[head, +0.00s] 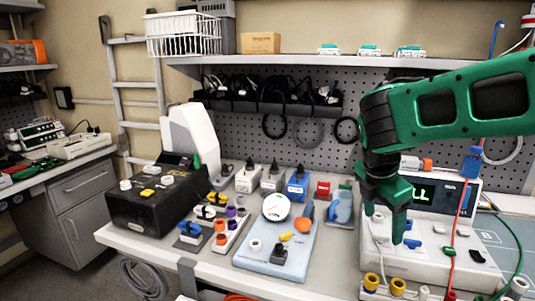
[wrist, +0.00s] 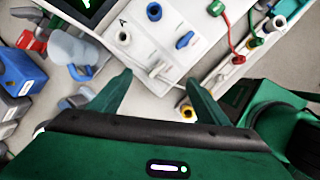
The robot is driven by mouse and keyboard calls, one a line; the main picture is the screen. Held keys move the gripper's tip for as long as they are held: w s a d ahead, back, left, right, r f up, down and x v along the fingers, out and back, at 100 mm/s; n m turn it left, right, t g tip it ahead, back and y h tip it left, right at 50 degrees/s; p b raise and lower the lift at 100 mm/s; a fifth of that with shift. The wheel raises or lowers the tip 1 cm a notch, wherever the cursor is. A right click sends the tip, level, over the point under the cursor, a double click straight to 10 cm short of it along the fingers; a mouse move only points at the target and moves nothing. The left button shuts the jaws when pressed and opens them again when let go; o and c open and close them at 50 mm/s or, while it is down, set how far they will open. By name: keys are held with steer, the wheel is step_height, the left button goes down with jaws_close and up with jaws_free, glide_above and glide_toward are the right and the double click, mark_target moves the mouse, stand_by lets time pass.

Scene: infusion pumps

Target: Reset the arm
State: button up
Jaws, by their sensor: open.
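My green arm comes in from the right in the head view, and my gripper (head: 392,222) points down over the front of a white device (head: 430,262) with a dark display (head: 436,195). The wrist view shows my gripper (wrist: 157,90) with its two green fingers spread apart and nothing held between them. Below the fingers is the white panel (wrist: 180,58) with white and blue knobs. Part of the device is hidden behind my arm in the head view.
A black box (head: 150,208) stands at the left of the bench. A light blue board (head: 272,252) with a white disc and an orange-handled part lies mid-bench. Blue and red blocks stand behind it. Red and green cables (head: 459,225) hang at the right. A shelf (head: 330,61) runs above.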

steer(key=s+d+f+m+g, duration=0.2)
steer(key=s+d+m, duration=1)
steer(key=m, duration=0.2)
steer(key=s+d+f+m+y, duration=0.1)
steer(key=s+f+m+y, duration=0.2)
steer(key=s+m, duration=1)
steer(key=shift+s+d+f+m, duration=0.15)
steer(key=shift+d+f+m, duration=0.25)
steer(key=shift+f, duration=0.3)
steer(key=shift+w+f, duration=0.25)
steer(key=shift+w, duration=0.4)
